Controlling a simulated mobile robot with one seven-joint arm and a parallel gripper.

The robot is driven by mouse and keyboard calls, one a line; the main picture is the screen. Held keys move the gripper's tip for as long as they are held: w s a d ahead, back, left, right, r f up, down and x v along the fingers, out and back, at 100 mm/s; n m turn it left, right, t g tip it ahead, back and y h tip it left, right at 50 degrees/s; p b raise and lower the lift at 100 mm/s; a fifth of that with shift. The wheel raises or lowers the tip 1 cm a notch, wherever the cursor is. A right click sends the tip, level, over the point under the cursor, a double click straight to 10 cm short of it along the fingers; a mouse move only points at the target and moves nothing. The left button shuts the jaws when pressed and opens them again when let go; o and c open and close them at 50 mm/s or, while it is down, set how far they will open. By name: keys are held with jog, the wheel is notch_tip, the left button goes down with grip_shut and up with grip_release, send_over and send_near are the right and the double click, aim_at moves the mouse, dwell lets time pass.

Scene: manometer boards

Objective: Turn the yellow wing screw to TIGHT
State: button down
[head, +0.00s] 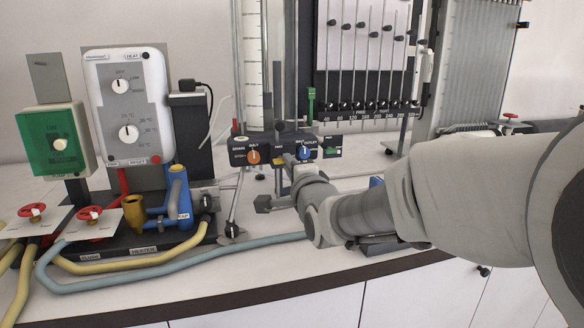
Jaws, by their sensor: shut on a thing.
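A dark valve strip (268,142) stands at the middle of the bench, with an orange knob (253,157) at its left and a blue knob (304,152) at its right. My gripper (291,160) is at this strip, between the two knobs, mostly hidden behind my own wrist. A small patch of yellow (279,180) shows just below and left of it; I cannot tell whether this is part of the yellow wing screw. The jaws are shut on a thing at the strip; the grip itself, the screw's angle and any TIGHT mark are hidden.
A white heater control box (128,105) stands behind. A manometer board with slider tubes (360,60) rises behind the strip. My arm covers the right.

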dwell(0.4)
jog(key=c, duration=1)
grip_release()
jog(key=shift+o, duration=0.2)
jog(key=b+v, duration=0.3)
jog(key=v, duration=1.4)
jog(key=shift+s, duration=0.2)
jog(key=shift+d, duration=0.1)
